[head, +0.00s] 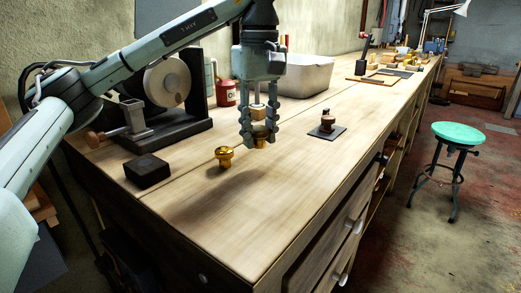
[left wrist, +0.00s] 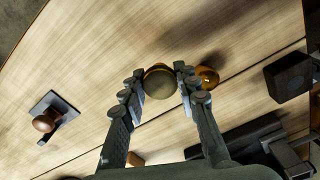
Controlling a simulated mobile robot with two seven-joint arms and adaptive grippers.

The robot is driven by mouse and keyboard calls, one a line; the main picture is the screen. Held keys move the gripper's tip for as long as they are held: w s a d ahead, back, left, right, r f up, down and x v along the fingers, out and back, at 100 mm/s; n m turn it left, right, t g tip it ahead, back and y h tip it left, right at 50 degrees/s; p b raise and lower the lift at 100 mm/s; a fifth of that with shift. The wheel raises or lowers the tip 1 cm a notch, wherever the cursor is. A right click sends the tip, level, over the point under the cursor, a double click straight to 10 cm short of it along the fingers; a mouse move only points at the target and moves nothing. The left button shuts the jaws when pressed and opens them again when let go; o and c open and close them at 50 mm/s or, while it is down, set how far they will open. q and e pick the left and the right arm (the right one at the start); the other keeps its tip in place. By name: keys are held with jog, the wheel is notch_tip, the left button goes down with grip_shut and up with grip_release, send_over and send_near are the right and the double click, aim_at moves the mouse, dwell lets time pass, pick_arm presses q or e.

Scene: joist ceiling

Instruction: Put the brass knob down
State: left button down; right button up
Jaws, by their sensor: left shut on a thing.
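My left gripper (head: 259,142) hangs fingers-down over the workbench (head: 250,215). It is shut on a brass knob (head: 259,131), which is partly hidden between the fingers. In the left wrist view the held knob (left wrist: 160,81) shows as a round dull-gold face between the fingertips. The knob appears to be above the bench top; the exact gap is hard to tell. A second brass knob (head: 224,157) stands on the bench just left of the gripper; it also shows in the left wrist view (left wrist: 208,77). My right gripper is not in view.
A black block (head: 147,170) lies left of the standing knob. A dark plate with a brown knobbed piece (head: 327,125) sits to the right. Behind are a wheel machine (head: 167,82), a red tin (head: 225,93) and a pale bin (head: 304,76). The front bench top is clear.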

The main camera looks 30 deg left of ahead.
aim_at(260, 146)
pick_arm(q)
jog(key=shift+d+f, duration=0.1)
jog(key=shift+f, duration=0.1)
notch_tip(260, 146, down, 2)
jog(key=shift+f+b, duration=0.1)
jog(key=shift+b, duration=0.25)
jog(key=shift+f, duration=0.75)
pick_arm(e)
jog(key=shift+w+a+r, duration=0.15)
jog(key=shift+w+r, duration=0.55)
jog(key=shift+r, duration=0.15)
pick_arm(q)
jog(key=shift+f, duration=0.15)
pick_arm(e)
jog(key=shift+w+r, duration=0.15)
pick_arm(q)
jog(key=c, duration=1.3)
grip_release()
jog(key=shift+o, duration=0.8)
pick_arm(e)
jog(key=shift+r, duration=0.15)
